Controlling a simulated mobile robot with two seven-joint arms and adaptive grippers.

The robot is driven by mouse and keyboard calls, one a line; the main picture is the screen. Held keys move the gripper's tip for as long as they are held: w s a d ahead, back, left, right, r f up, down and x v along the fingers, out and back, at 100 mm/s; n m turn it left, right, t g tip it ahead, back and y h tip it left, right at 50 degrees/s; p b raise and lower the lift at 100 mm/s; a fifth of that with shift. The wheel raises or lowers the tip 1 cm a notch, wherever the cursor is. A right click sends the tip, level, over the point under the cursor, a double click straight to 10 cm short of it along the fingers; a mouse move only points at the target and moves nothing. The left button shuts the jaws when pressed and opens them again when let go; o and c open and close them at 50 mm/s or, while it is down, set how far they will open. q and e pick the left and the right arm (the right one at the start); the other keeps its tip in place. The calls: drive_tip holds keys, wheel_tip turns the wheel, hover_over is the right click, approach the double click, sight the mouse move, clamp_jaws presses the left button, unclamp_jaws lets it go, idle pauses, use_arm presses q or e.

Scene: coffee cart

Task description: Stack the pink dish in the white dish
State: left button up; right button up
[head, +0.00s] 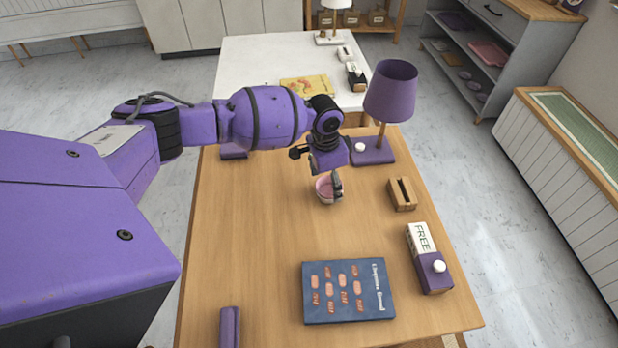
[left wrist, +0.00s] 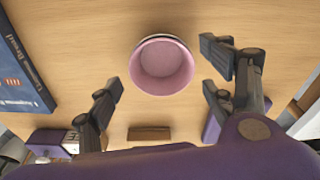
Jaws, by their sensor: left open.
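The pink dish (head: 324,186) is on the wooden table below my left gripper (head: 335,184). It also shows in the left wrist view (left wrist: 162,68), round and empty, between and a little beyond the fingertips. A pale rim, which looks like the white dish (head: 327,201), shows just around and below the pink one, so the pink dish appears to sit inside it. In the left wrist view the fingers are spread wide and hold nothing; the dish looks clear of them. In the head view a finger partly hides the dishes' right side. My right gripper is not in view.
A purple lamp (head: 391,92) stands behind the gripper to the right. A small slotted wooden block (head: 402,194), a FREE box (head: 429,258) and a blue book (head: 348,291) lie to the right and front. The table left of the dishes is clear.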

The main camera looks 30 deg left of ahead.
sight(325, 194)
use_arm(q)
wheel_tip(325, 194, up, 12)
drive_tip(key=a, duration=0.1)
drive_tip(key=shift+s+p, duration=0.35)
drive_tip(key=shift+s, duration=0.05)
